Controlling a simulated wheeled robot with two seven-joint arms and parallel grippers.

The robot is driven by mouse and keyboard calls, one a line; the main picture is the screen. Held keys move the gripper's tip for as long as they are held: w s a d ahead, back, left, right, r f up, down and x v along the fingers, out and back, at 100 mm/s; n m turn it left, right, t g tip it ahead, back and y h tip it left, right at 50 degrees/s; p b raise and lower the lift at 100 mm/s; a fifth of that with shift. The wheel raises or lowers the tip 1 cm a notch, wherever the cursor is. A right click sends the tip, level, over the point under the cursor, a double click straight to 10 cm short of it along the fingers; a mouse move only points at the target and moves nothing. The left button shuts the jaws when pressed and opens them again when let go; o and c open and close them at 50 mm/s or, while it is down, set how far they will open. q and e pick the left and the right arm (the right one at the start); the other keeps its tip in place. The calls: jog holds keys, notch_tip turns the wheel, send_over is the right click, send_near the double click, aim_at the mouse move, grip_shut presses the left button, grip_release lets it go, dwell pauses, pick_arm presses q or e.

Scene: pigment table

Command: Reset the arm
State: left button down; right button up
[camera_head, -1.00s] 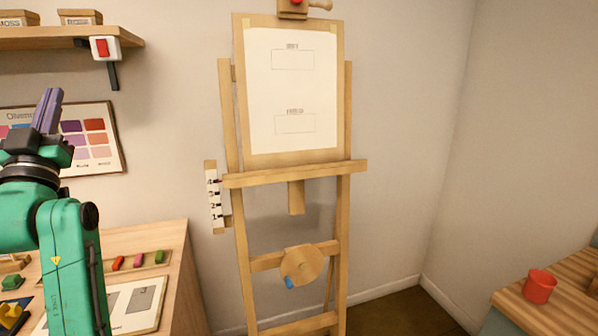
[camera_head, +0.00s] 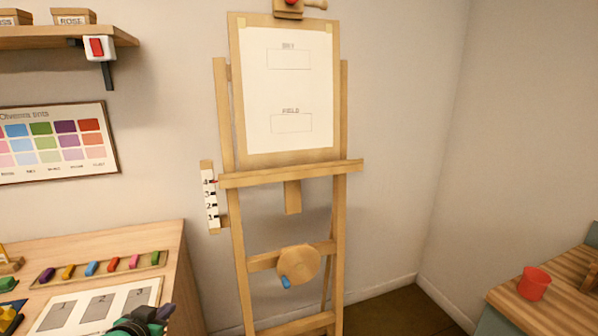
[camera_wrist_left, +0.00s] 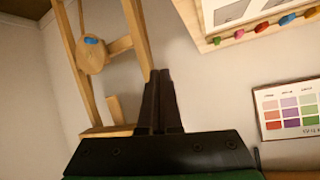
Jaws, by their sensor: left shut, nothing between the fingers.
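My left gripper (camera_head: 160,313) shows at the bottom edge of the head view, low in front of the numbered card on the wooden table. In the left wrist view its two black fingers (camera_wrist_left: 158,100) are together with nothing between them. The rest of my left arm is mostly out of the head view. My right gripper is not in view.
A wooden easel (camera_head: 228,181) with a paper sheet (camera_head: 290,90) stands in the middle. On the table (camera_head: 150,235) at left are a tray of pigment sticks (camera_head: 91,267) and a numbered card (camera_head: 98,305). A red cup (camera_head: 534,284) stands at right. A shelf (camera_head: 55,38) is above left.

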pick_arm(q)
jog(key=s+d+f+g+h, duration=0.1)
jog(key=s+d+f+g, duration=0.25)
jog(key=s+f, duration=0.55)
jog(key=s+d+f+g, duration=0.3)
jog(key=s+f+g, duration=0.25)
jog(key=s, duration=0.65)
notch_tip(320, 180, down, 22)
jog(key=s+m, duration=0.1)
jog(key=s+a+f+g, duration=0.1)
jog(key=s+f, duration=0.7)
jog(key=s+a+f+g, duration=0.1)
jog(key=s+a+f, duration=0.1)
jog(key=s+f, duration=0.6)
jog(key=shift+s+a, duration=0.3)
jog(key=shift+s, duration=0.4)
